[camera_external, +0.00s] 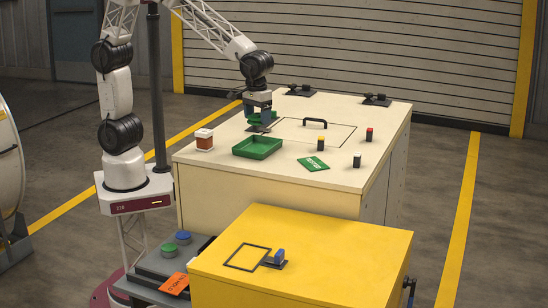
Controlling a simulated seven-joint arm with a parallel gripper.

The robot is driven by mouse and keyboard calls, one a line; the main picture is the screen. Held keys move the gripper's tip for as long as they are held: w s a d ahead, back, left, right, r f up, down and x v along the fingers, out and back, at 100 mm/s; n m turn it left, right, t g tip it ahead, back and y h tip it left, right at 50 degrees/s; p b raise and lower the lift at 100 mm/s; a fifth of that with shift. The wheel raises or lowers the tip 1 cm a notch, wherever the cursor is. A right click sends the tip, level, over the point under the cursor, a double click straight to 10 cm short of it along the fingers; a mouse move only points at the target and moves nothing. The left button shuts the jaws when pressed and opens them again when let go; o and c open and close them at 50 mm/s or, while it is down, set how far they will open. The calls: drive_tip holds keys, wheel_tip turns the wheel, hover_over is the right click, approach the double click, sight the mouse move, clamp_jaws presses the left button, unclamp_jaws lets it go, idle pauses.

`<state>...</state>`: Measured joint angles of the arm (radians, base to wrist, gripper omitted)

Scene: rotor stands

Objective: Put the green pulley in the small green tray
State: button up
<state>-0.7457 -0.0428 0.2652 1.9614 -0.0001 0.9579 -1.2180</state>
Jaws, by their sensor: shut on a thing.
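My gripper (259,119) points down over the back left of the cream cabinet top. It is shut on a green piece, which I take to be the green pulley (270,118); the fingers partly hide it. A flat grey base (261,129) shows just below it. I cannot tell whether the pulley touches that base or hangs above it. The small green tray (257,155) is a shallow rectangular tray directly in front of the gripper, and looks empty.
A black handle (315,122) rises from the hatch behind. The yellow cabinet (330,250) stands in front.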

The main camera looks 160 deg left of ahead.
hover_over(258, 150)
drive_tip(key=shift+f, duration=3.1)
drive_tip(key=shift+f, duration=1.9)
drive_tip(key=o, duration=0.9)
drive_tip(key=shift+f, duration=0.1)
wheel_tip(258, 150, up, 12)
drive_tip(key=shift+r, duration=0.15)
